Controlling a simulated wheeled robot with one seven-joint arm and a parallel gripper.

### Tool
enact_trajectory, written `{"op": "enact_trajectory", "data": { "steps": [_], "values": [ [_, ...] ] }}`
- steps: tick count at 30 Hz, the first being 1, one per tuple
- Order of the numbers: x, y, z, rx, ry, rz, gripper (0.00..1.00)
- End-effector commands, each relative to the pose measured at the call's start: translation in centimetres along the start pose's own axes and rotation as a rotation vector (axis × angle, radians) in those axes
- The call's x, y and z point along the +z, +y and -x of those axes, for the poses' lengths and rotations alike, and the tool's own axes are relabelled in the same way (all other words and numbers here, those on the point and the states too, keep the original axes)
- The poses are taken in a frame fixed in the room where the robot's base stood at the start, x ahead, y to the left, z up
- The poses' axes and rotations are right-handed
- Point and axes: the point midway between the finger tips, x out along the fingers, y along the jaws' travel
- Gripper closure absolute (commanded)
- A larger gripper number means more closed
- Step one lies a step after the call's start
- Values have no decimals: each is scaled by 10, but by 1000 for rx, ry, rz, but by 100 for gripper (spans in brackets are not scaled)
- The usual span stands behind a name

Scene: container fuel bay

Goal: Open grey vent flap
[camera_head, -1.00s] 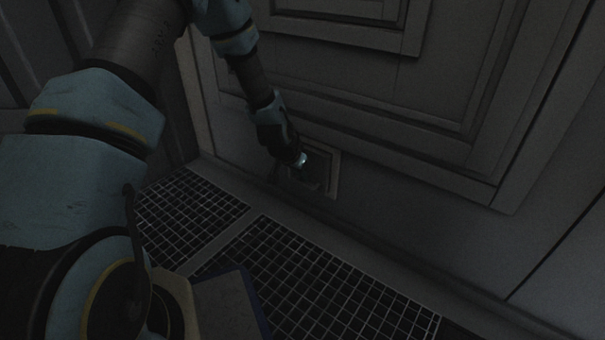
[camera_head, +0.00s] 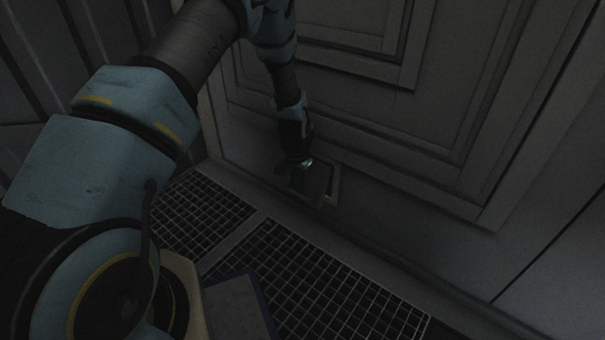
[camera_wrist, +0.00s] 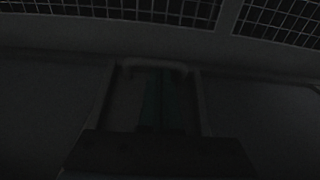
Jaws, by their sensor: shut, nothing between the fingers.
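The grey vent flap (camera_head: 317,186) is a small panel low on the wall, just above the floor grating. It seems to stand tilted out from its pale frame (camera_head: 335,184), which shows along its right side; how far is hard to tell in the dark. My gripper (camera_head: 303,164) is shut and points down at the upper left part of the flap. It overlaps the flap in the head view, and I cannot tell whether it touches.
Floor grating (camera_head: 300,290) runs along the foot of the wall (camera_head: 420,215). A large framed wall panel (camera_head: 375,125) rises above the flap. A flat dark grey object (camera_head: 238,305) with a blue edge lies near my base.

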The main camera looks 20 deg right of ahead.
Motion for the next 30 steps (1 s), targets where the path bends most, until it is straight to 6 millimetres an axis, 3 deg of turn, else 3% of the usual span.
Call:
{"op": "enact_trajectory", "data": {
  "steps": [1,4,13,20,30],
  "values": [
    [1,1,11,-2,-43,-4,100],
    [7,0,17,-3,-118,-1,100],
    [20,-1,36,-1,-110,-1,100],
    [25,-1,54,-4,-243,-1,100],
    [26,-1,53,-4,-240,-2,100]
  ]
}}
